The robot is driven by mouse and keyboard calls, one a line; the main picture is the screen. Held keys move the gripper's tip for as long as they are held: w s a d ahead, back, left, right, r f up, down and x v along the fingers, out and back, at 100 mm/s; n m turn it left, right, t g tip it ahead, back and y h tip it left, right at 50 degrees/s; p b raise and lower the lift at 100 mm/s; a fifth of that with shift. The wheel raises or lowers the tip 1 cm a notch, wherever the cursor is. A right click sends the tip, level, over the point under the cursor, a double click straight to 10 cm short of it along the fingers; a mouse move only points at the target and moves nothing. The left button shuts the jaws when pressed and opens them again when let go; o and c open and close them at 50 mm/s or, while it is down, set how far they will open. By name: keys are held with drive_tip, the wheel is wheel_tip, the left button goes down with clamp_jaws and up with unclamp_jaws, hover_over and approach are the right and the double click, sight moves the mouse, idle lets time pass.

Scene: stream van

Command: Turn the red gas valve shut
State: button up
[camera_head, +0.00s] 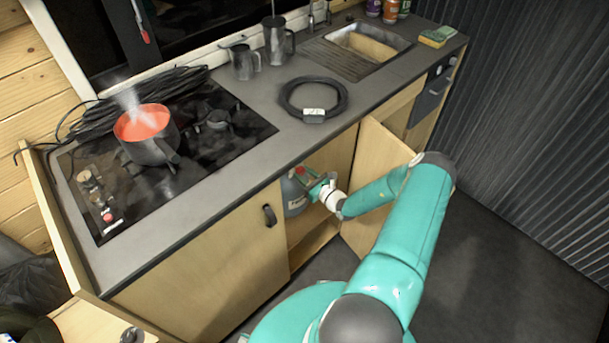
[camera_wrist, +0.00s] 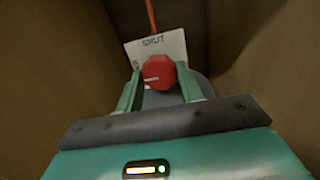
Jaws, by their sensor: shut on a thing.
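The red gas valve (camera_wrist: 159,72) is a faceted red knob with a pale mark pointing left in the wrist view. A white card lettered "SHUT" (camera_wrist: 153,46) stands behind it. My gripper (camera_wrist: 163,84) has one finger on each side of the knob and is shut on it. In the head view the red valve (camera_head: 300,170) sits on top of a grey gas bottle (camera_head: 294,194) inside the open cupboard. My gripper (camera_head: 318,184) reaches in there from the right. The fingers hide part of the valve's sides.
The open cupboard door (camera_head: 378,175) stands right beside my arm, and cupboard walls flank the gripper closely. Above, a steaming red-filled pot (camera_head: 146,132) sits on the hob (camera_head: 215,150). A coiled black hose (camera_head: 287,100) lies on the counter. The floor at right is clear.

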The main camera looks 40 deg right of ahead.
drive_tip(key=m, duration=0.4)
drive_tip(key=shift+m, duration=0.3)
drive_tip(key=m, duration=0.4)
drive_tip(key=shift+m, duration=0.3)
drive_tip(key=m, duration=0.4)
drive_tip(key=shift+m, duration=2.2)
drive_tip(key=o, duration=1)
drive_tip(key=shift+s, duration=0.15)
drive_tip(key=s+d, duration=0.1)
drive_tip(key=s, duration=1.2)
drive_tip(key=shift+s+d, duration=0.25)
drive_tip(key=shift+d, duration=0.15)
